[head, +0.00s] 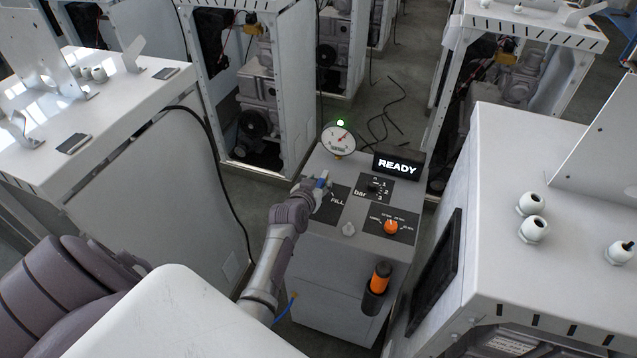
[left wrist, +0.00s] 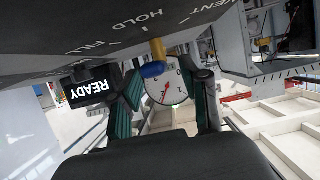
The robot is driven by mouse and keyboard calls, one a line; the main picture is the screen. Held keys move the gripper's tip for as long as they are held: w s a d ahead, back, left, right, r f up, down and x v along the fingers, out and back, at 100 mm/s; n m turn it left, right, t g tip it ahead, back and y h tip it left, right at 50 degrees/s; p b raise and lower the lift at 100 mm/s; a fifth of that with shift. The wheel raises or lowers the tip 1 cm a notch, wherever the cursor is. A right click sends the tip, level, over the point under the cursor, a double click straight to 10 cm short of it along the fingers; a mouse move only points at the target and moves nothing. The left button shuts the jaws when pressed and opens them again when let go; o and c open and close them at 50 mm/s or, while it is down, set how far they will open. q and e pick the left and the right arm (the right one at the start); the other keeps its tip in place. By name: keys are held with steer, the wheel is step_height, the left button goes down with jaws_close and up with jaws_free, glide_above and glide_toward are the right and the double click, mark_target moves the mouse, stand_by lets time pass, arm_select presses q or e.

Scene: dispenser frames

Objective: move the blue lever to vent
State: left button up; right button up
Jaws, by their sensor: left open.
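The blue lever (head: 321,183) sits on the left dark plate of the grey dispenser console (head: 330,232), partly hidden by my left gripper (head: 322,187). In the left wrist view, the lever (left wrist: 153,69) has a blue tip on a brass-coloured stem, beside the words VENT, HOLD and FILL. The lever's exact setting is hard to tell. My left gripper (left wrist: 166,98) is open, with one finger on each side of the lever's tip in that view. No contact with the lever is visible. My right gripper is not in view.
A round gauge (head: 338,141) and a READY display (head: 398,165) stand at the console's back. An orange knob (head: 391,227) and a black selector (head: 374,187) are to the right. An orange-and-black cylinder (head: 377,280) is on the front. White cabinets (head: 130,170) flank the console.

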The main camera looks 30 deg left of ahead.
arm_select(q)
jaws_close()
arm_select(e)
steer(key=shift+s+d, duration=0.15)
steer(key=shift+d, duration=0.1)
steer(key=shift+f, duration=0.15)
